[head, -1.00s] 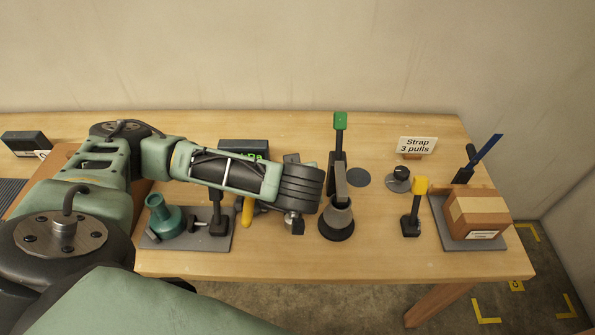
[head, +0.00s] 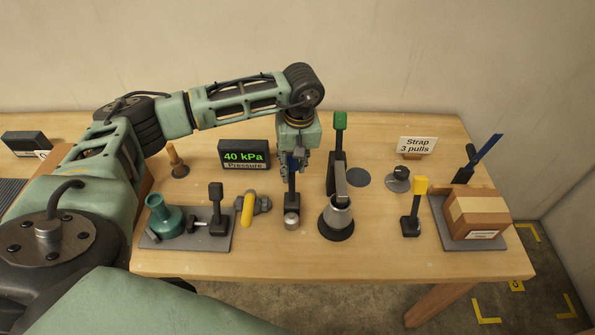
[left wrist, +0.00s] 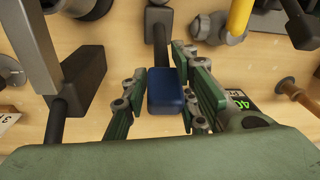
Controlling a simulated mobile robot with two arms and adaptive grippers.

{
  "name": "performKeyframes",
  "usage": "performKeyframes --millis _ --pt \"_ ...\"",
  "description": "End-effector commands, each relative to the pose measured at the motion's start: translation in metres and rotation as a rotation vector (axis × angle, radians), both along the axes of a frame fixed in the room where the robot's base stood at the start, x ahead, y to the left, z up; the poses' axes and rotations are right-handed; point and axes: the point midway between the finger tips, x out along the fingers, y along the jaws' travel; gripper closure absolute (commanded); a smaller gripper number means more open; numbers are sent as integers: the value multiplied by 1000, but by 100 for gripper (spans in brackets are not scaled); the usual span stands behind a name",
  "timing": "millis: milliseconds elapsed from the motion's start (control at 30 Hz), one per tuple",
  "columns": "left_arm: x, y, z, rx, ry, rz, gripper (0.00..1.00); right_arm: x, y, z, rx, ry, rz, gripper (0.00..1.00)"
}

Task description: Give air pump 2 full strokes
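A black post with a blue handle (left wrist: 174,92) stands on the table near the Pressure display (head: 245,155), which reads 40 kPa. No label on the post names it as the pump. My left gripper (head: 296,160) points down over this post in the head view. In the left wrist view, the left gripper's green fingers (left wrist: 165,85) stand on both sides of the blue handle. A narrow gap shows on the handle's left; contact on its right is unclear. The fingers look open. My right gripper is not in view.
A yellow valve handle (head: 248,208) is to the left.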

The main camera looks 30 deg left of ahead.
Motion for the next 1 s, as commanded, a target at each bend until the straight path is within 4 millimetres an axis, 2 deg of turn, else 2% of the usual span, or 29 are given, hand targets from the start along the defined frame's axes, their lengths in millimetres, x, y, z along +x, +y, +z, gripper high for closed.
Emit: performKeyframes --millis 33,133,467,1000 --pt "0 -1 -1 -1 1 -1 68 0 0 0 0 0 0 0" --pt "0 0 0 1 1 0 60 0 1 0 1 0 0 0" --pt "-1 0 2 2 0 1 60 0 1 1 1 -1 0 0" --pt "-1 -4 42 3 0 1 60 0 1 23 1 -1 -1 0"
